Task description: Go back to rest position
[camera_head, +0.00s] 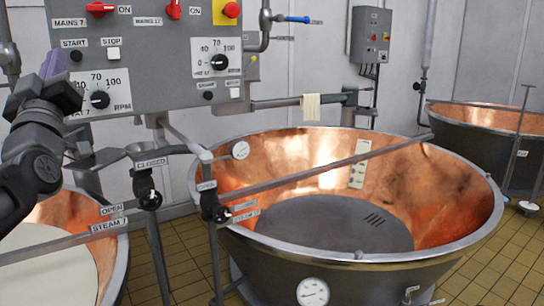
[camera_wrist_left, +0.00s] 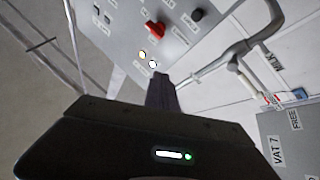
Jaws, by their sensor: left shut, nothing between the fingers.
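My left gripper (camera_head: 54,68) is at the left of the head view, in front of the left part of the grey control panel (camera_head: 150,110). Its dark arm comes in from the left edge. Its fingers look shut and hold nothing. In the left wrist view the narrow shut fingers (camera_wrist_left: 161,92) point toward the panel (camera_wrist_left: 120,20), with a red switch (camera_wrist_left: 156,29) beyond them. Contact between the fingertips and the panel cannot be told. My right gripper is in neither view.
A large copper vat (camera_head: 440,200) stands at the centre right, a second copper vat (camera_head: 60,208) at the lower left, another (camera_head: 480,118) at the far right. Pipes and valve handles (camera_head: 147,195) stand between the near vats. Yellow-brown tiled floor (camera_head: 500,270) shows at lower right.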

